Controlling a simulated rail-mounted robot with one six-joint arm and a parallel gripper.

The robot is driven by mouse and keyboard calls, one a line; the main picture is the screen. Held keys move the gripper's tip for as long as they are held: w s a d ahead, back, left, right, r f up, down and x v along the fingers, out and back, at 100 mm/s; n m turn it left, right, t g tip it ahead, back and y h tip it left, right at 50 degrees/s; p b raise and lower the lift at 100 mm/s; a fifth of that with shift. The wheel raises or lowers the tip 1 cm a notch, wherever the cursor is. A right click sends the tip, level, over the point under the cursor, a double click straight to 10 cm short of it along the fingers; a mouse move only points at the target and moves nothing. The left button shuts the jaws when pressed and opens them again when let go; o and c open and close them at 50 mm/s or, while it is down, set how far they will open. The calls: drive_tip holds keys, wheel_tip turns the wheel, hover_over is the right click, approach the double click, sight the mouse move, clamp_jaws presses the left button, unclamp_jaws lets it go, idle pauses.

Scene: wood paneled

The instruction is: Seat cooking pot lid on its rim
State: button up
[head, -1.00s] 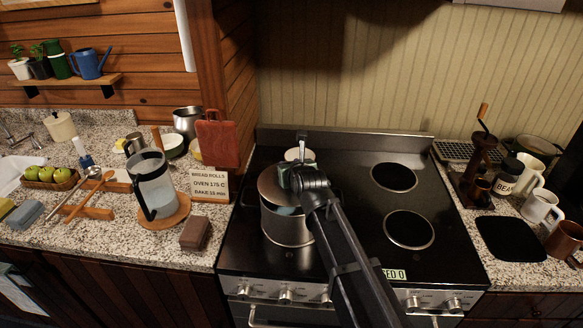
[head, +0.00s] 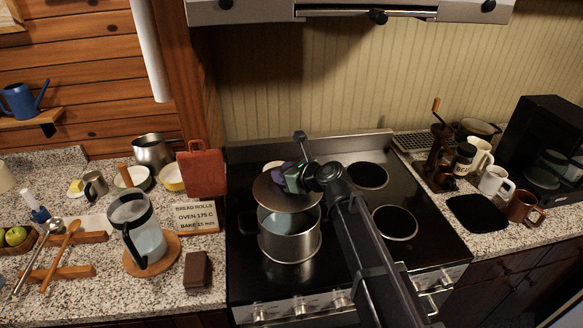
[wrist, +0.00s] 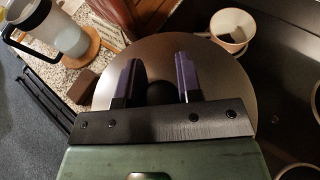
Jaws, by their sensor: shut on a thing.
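The steel cooking pot (head: 289,241) stands on the front left of the black stovetop, its open mouth partly showing in the head view. My gripper (head: 288,178) is shut on the knob of the round metal lid (head: 268,192). The lid hangs above the pot, apart from the rim, over its back part and slightly to the left. In the wrist view the two purple fingers of my gripper (wrist: 158,82) flank the dark knob (wrist: 160,93), and the lid (wrist: 215,80) spreads out below them. The lid hides the pot there.
A pale cup-like vessel (wrist: 232,29) stands behind the lid on the stove. A glass press (head: 137,230) on a round board, a brown block (head: 198,270) and a recipe sign (head: 197,217) stand on the left counter. The right burners (head: 396,222) are clear.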

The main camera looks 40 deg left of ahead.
drive_tip(key=shift+s+a+n+g, duration=0.25)
drive_tip(key=shift+s+n+g, duration=0.15)
drive_tip(key=shift+g, duration=0.1)
drive_tip(key=shift+w+d, duration=0.4)
drive_tip(key=shift+d, duration=0.15)
drive_tip(key=shift+s+a, duration=0.15)
drive_tip(key=shift+a, duration=0.05)
drive_tip(key=shift+d+f+b, duration=0.1)
drive_tip(key=shift+f+b, duration=0.35)
drive_tip(key=shift+b, duration=0.05)
wheel_tip(320, 180, down, 7)
drive_tip(key=b, duration=0.7)
drive_tip(key=shift+f+b, duration=0.3)
drive_tip(key=shift+f, duration=0.05)
drive_tip(key=o, duration=1.4)
